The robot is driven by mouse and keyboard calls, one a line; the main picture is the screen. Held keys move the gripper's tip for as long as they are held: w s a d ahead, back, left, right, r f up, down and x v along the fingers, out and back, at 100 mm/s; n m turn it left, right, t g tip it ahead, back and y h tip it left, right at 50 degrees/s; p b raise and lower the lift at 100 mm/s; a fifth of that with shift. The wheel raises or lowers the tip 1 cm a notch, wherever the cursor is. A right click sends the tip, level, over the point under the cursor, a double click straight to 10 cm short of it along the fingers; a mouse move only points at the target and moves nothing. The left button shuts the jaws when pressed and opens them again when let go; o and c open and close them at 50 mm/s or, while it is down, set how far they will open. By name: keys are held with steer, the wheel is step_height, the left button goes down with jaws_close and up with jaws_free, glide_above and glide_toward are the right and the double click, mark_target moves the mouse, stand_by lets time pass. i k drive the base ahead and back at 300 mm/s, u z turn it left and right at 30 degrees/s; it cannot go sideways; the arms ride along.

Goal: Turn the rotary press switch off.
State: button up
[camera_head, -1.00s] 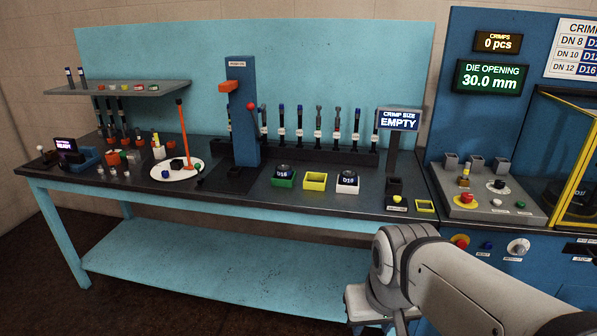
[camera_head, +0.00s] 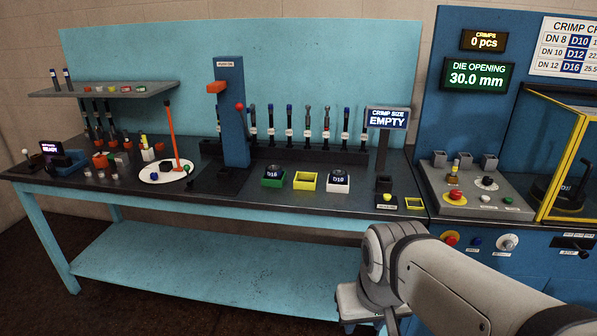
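The press (camera_head: 468,112) stands at the right as a blue cabinet with a sloped grey control panel (camera_head: 470,203). A pale round knob (camera_head: 507,242) sits on the blue front below the panel, and a black knob (camera_head: 487,182) sits on the panel. The labels are too small to read, so I cannot tell which is the rotary press switch or how either is set. My grey arm reaches in from the lower right, in front of the bench and left of the knobs. My gripper's fingers do not show.
A red button (camera_head: 451,237) and a blue button (camera_head: 476,241) sit left of the pale knob. A yellow-framed guard (camera_head: 562,160) stands at the right. The bench (camera_head: 230,208) holds hoses, trays and a "CRIMP SIZE EMPTY" sign (camera_head: 387,118). The die opening display (camera_head: 478,75) reads 30.0 mm.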

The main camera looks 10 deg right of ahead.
mark_target(455, 194)
steer(key=z, duration=1.05)
steer(key=i, duration=0.9)
steer(key=z, duration=0.55)
